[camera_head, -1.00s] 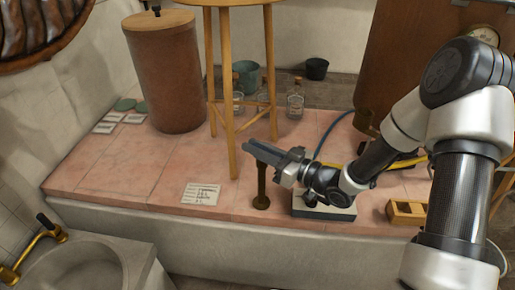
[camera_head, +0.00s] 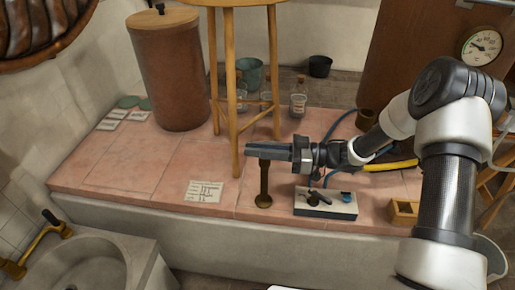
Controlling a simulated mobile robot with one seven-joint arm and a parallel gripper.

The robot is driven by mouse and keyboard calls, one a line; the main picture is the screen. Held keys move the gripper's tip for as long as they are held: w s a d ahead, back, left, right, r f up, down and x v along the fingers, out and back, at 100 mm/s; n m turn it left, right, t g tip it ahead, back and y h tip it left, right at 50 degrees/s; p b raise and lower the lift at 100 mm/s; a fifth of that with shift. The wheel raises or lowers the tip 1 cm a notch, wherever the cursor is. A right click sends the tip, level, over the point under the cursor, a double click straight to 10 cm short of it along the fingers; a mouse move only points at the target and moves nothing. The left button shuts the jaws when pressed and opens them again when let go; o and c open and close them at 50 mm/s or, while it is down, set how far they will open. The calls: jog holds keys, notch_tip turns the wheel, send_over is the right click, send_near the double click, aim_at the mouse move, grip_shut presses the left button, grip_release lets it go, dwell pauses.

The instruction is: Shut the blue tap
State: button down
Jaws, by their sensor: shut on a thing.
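A white block (camera_head: 338,212) sits near the front edge of the pink tiled ledge. A small blue tap (camera_head: 346,197) is on its right part and a black one (camera_head: 318,198) is left of it. Whether the blue tap is open or shut is too small to tell. My gripper (camera_head: 250,152) points left, up and left of the block, apart from the blue tap. Its fingers are level across the top of an upright brass post (camera_head: 264,185) and shut on it. The exact contact is hidden by the fingers.
A wooden stool (camera_head: 231,110) stands just behind the post. Blue and yellow hoses (camera_head: 390,166) run behind the block. A small wooden box (camera_head: 403,211) is to its right. A paper card (camera_head: 204,191) lies left of the post. A basin (camera_head: 80,262) is at front left.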

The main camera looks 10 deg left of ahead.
jog(key=shift+a+r, duration=0.15)
jog(key=shift+a, duration=0.05)
jog(key=c, duration=1.7)
grip_release()
jog(key=shift+s, duration=0.1)
jog(key=d+p, duration=0.1)
jog(key=d, duration=0.4)
jog(key=w+d, duration=0.1)
jog(key=d, duration=0.5)
jog(key=d+p, duration=0.1)
jog(key=d, duration=0.5)
jog(key=shift+w+d+p, duration=0.2)
jog(key=shift+p, duration=0.1)
jog(key=shift+s, duration=0.1)
